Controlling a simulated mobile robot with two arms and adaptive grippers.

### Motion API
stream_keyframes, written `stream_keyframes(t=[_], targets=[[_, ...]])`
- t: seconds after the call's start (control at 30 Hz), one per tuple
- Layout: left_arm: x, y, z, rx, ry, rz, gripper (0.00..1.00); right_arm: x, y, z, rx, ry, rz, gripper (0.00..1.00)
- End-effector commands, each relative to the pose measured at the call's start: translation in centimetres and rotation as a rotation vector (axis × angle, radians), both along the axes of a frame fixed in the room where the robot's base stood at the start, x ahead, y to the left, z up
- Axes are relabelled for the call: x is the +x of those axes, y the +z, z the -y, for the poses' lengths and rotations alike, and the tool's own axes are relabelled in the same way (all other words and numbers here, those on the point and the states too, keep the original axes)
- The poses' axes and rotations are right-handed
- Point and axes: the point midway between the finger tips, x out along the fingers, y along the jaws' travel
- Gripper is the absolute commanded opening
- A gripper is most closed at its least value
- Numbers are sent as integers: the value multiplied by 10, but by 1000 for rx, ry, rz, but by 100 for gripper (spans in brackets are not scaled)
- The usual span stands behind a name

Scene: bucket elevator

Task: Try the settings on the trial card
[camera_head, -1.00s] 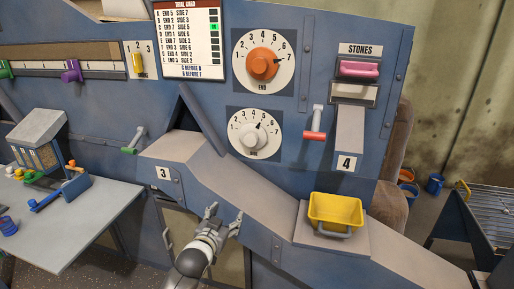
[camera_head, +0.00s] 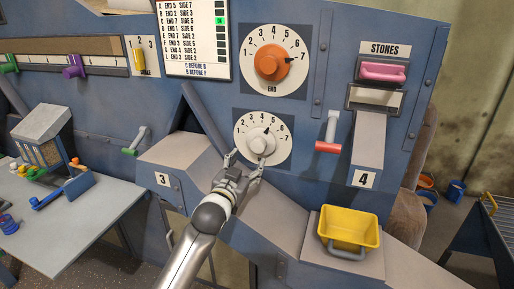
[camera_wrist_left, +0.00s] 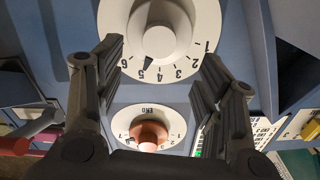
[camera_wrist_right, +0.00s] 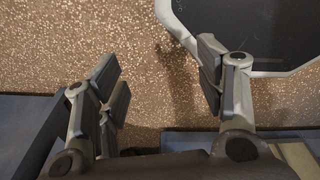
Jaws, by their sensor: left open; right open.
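The trial card (camera_head: 193,38) hangs at the top, partly cut off, with a green mark beside its row reading END 7 SIDE 5. The END dial (camera_head: 271,88) has an orange knob (camera_head: 271,63) whose pointer is at about 7. Below it, the white lower dial (camera_head: 245,130) has a pale knob (camera_head: 259,142) pointing at about 5. My left gripper (camera_head: 245,163) is open at this dial's lower edge. In the left wrist view the pale knob (camera_wrist_left: 160,32) lies ahead of the spread fingers, apparently untouched. My right gripper (camera_wrist_right: 160,62) is open and empty above speckled floor.
A red-handled lever (camera_head: 328,146) and pink STONES handle (camera_head: 384,72) are right of the dials. A yellow bucket (camera_head: 349,228) stands on the lower ledge. A green-handled lever (camera_head: 131,151), purple slider (camera_head: 73,67) and grey table (camera_head: 92,215) are left.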

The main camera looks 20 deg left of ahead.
Motion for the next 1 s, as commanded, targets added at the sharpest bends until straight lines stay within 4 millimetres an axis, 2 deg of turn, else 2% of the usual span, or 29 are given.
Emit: stream_keyframes(t=[0.1,0.23,0.37,0.5,0.67,1.0], targets=[[20,3,0,0,1,-1,63,-22,5,1,-3,0,-33,63],[40,2,1,0,0,-2,63,-31,8,2,-4,0,-46,63],[58,2,3,0,0,-1,63,-25,12,1,-3,0,-36,63],[74,1,3,0,-1,-1,63,-7,15,0,0,0,-9,63],[84,0,3,0,-1,-1,63,1,17,-1,2,0,5,63],[88,0,3,0,-1,0,63,-12,16,0,0,0,-16,63]])
